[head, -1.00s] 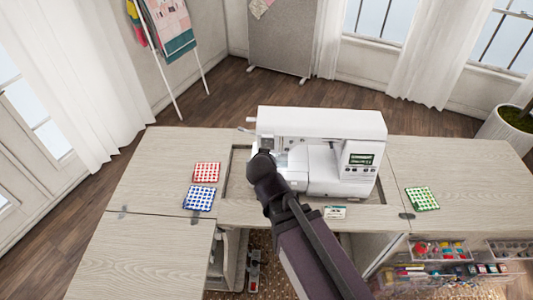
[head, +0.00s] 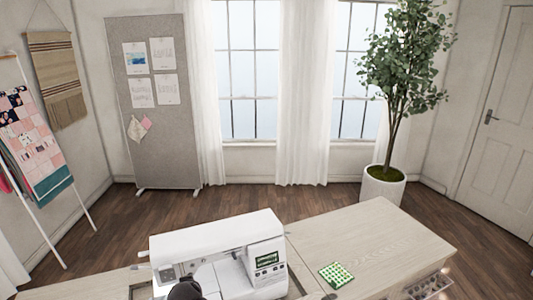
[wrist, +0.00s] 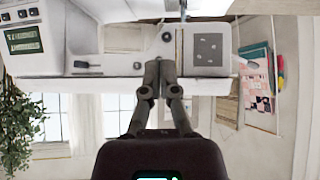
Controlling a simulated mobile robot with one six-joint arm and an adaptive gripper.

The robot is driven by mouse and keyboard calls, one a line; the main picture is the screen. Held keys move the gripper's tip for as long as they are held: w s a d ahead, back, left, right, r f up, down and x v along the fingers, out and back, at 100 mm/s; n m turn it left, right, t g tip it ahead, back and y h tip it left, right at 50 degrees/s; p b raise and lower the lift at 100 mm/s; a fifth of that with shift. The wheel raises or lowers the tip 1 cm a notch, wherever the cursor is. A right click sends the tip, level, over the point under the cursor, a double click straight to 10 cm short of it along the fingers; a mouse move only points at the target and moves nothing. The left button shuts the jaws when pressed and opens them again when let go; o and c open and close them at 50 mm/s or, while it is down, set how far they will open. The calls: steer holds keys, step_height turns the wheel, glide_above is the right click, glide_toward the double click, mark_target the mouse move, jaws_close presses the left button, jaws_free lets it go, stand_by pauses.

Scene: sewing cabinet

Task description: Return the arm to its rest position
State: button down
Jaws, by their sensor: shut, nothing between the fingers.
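My gripper (wrist: 160,78) shows in the wrist view, its two grey fingers together with nothing between them. The fingertips overlap the white sewing machine (wrist: 112,66) in that picture; I cannot tell the gap to it. The wrist picture is upside down, with the machine at the top and the windows below. In the head view, a dark part of my arm (head: 187,289) shows at the bottom edge, in front of the sewing machine (head: 215,232). The rest of my arm is out of the head view.
The machine stands in the pale wooden cabinet (head: 375,238). A green checked fabric square (head: 336,275) lies right of it. A grey board (head: 153,100), a potted plant (head: 382,187) and a quilt rack (head: 45,190) stand on open floor behind.

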steer(key=w+d+f+m+g+h, duration=0.1)
steer(key=w+d+f+g+h, duration=0.1)
steer(key=d, duration=0.8)
steer(key=w+d+f+m+g+h, duration=0.1)
steer(key=w+d+f+g, duration=0.15)
steer(key=d, duration=0.85)
steer(key=s+d+m+g, duration=0.1)
steer(key=s+d+g, duration=0.1)
steer(key=d, duration=0.7)
steer(key=s+d+g, duration=0.2)
steer(key=d, duration=0.6)
steer(key=shift+d+f+m+y, duration=0.3)
steer(key=shift+d+f+m, duration=0.05)
steer(key=shift+f+m, duration=0.1)
